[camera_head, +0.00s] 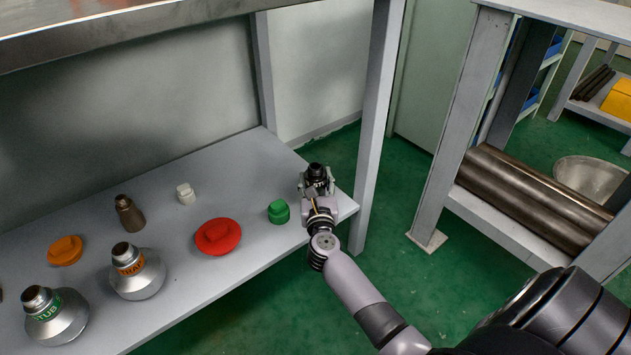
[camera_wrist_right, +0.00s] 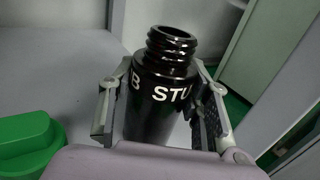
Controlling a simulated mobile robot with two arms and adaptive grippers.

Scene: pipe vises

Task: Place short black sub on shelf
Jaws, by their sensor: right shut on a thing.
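The short black sub (camera_head: 316,172) is upright between the fingers of my right gripper (camera_head: 317,187), at the right end of the grey shelf (camera_head: 175,180). In the right wrist view the sub (camera_wrist_right: 165,85) is a glossy black cylinder with a threaded neck and white letters, with a gripper finger on each side. My right gripper (camera_wrist_right: 160,115) is shut on it. The sub's base is hidden by the gripper, so I cannot tell whether it touches the shelf. My left gripper is not in view.
A green cap (camera_head: 278,212) lies just left of my right gripper, with a red cap (camera_head: 218,236) beyond. A white piece (camera_head: 185,193), brown sub (camera_head: 129,214), orange cap (camera_head: 65,250) and two silver subs (camera_head: 137,272) stand further left. A grey post (camera_head: 376,125) rises at the shelf's right end.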

